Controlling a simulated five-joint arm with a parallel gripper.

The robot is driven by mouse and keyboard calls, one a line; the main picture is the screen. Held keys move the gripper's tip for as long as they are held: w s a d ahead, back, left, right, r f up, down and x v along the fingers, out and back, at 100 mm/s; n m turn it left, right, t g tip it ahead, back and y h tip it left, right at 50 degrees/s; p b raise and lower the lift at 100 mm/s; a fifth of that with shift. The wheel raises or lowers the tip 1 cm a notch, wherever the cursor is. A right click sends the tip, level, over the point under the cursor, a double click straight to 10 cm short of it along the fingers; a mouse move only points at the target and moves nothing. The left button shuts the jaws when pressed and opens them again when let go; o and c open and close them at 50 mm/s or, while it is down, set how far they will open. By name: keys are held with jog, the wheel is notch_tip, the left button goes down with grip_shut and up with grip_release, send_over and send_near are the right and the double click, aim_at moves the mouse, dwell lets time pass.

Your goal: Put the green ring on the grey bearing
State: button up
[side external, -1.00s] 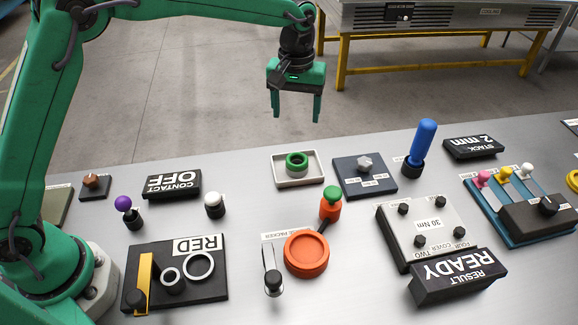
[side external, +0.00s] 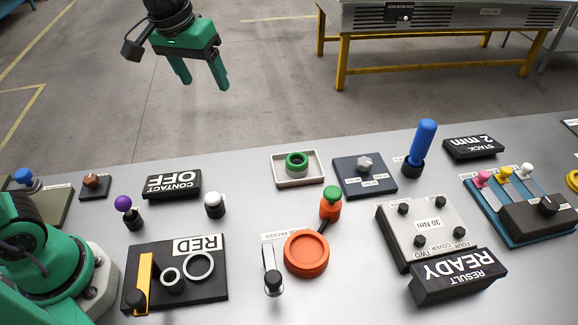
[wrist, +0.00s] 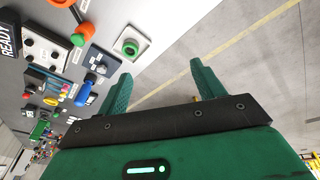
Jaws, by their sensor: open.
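The green ring (side external: 297,158) is in a shallow white tray (side external: 279,182) at the back middle of the bench. It appears to rest on a short grey round part, likely the grey bearing (side external: 297,173), though this is too small to be sure. In the wrist view the ring (wrist: 130,47) shows in its tray, left of the fingers. My gripper (side external: 205,85) is open, with nothing between its fingers. It hangs up and to the left of the tray, beyond the bench's back edge in the side view. It also shows in the wrist view (wrist: 162,70).
A dark plate with a grey knob (side external: 364,164) is right of the tray. A blue handle (side external: 422,145) stands farther right. A black OFF block (side external: 172,185) is left.

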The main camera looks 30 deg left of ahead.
jog(key=s+a+f+m+t, duration=0.1)
jog(key=s+a, duration=0.2)
jog(key=s, duration=0.4)
jog(key=s+a+f+m+t, duration=0.1)
jog(key=s+a, duration=0.1)
jog(key=s, duration=0.6)
jog(key=shift+a+f+t, duration=0.3)
jog(key=shift+a, duration=0.1)
jog(key=shift+s, duration=0.1)
dwell(0.3)
